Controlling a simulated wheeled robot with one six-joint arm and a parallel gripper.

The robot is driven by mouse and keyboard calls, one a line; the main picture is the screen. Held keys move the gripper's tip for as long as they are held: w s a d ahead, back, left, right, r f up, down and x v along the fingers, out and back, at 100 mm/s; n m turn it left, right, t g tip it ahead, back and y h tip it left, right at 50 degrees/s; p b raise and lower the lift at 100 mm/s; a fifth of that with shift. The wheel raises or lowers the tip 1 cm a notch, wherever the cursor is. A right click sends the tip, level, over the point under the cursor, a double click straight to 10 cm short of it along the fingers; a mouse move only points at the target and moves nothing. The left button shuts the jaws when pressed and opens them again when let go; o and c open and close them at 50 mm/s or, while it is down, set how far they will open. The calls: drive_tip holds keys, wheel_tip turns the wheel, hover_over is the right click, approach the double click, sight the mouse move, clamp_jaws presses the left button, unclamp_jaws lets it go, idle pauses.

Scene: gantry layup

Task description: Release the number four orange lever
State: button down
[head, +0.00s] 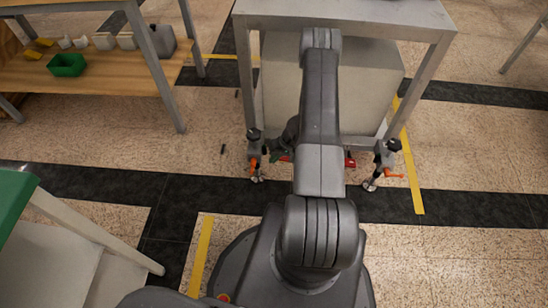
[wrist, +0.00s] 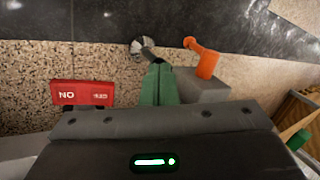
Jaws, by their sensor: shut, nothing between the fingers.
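In the wrist view an orange lever (wrist: 205,60) stands just right of the tips of my gripper (wrist: 158,68). The green fingers are together with nothing between them, and a gap shows between them and the lever. A round metal foot (wrist: 141,48) lies just beyond the fingertips. In the head view one orange lever (head: 253,164) is on the left caster and another orange lever (head: 394,175) is on the right caster, below the grey bench. My gripper is mostly hidden behind my arm there, near the left caster. No lever number is readable.
A red sign (wrist: 82,94) with white letters is left of the fingers in the wrist view. The grey bench (head: 425,22) stands over a large pale box (head: 385,75). A wooden shelf (head: 110,80) with a green bin (head: 67,65) is at left. Floor at right is clear.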

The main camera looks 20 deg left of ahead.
sight(252, 169)
drive_tip(key=s+a+f+b, duration=0.2)
drive_tip(key=s+a+f, duration=0.1)
drive_tip(key=a+f, duration=0.1)
drive_tip(key=shift+a+f, duration=0.25)
drive_tip(key=shift+a, duration=0.65)
